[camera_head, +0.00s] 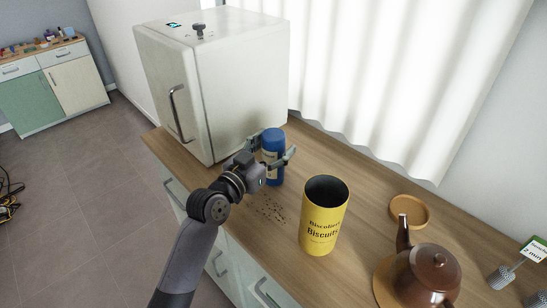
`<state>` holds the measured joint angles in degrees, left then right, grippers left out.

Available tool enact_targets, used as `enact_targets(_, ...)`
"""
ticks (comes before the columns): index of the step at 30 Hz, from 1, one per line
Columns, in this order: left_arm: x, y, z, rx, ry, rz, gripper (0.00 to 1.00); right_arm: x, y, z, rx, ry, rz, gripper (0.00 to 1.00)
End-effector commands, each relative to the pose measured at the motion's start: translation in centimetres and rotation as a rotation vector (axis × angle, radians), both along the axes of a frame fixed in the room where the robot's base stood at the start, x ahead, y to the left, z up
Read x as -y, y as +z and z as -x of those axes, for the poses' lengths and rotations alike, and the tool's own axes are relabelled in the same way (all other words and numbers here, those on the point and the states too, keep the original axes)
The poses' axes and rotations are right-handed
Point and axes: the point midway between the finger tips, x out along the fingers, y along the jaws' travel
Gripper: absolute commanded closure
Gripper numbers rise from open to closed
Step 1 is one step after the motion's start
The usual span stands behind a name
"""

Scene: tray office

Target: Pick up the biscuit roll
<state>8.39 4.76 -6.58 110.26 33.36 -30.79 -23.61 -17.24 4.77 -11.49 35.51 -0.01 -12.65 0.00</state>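A blue cylinder with a pale label band, which looks like the biscuit roll (273,140), stands upright on the wooden counter in front of the white cabinet. My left gripper (277,145) reaches it from the left, with one finger on each side of it. Whether the fingers press on it or leave a small gap cannot be told. Its lower end appears to rest on the counter. My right gripper is not in view.
An open yellow biscuit tin (324,225) stands right of the roll, and dark crumbs (270,208) lie left of it. A brown teapot (428,275), a round wooden dish (409,209) and a small sign (535,250) are further right. The white cabinet (217,80) stands close behind my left gripper.

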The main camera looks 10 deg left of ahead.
Motion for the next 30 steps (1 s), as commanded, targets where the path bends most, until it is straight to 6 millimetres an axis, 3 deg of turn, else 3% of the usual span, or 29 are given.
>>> enact_targets(21, -0.03, 0.00, 0.02, 0.000, 0.000, 0.000, 0.89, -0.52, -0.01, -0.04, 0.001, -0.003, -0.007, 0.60)
enact_targets(30, -0.04, 0.32, 0.01, 0.003, 0.001, 0.001, 0.89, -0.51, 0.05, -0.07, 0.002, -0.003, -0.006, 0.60)
